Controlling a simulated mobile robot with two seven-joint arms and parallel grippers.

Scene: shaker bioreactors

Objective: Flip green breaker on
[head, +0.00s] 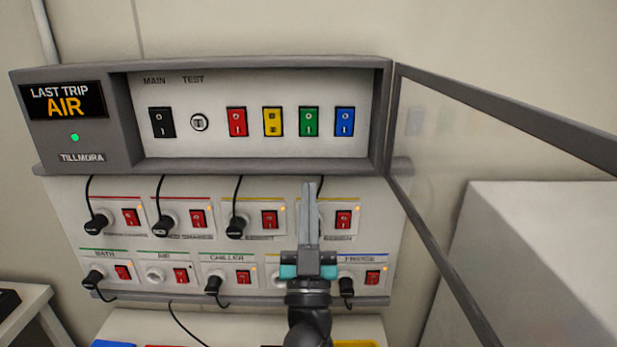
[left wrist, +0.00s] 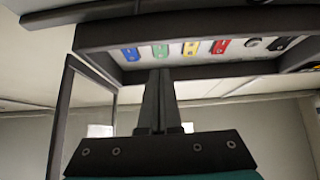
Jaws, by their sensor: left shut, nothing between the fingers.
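The green breaker (head: 309,121) is a rocker switch in the open breaker box (head: 385,120), between the yellow breaker (head: 273,121) and the blue breaker (head: 345,121). It also shows in the left wrist view (left wrist: 160,50), just beyond the fingertips. I cannot tell its rocker position for sure. My left gripper (head: 309,187) points up, below the green breaker and apart from it in the head view. Its fingers are together and empty. It hides part of the lower sockets. My right gripper is not in view.
The clear cover (head: 440,190) of the box is swung open to the right. A red breaker (head: 237,122), a black main switch (head: 161,122) and a round test button (head: 199,122) share the panel. Below are two rows of sockets with plugs, cords and red switches.

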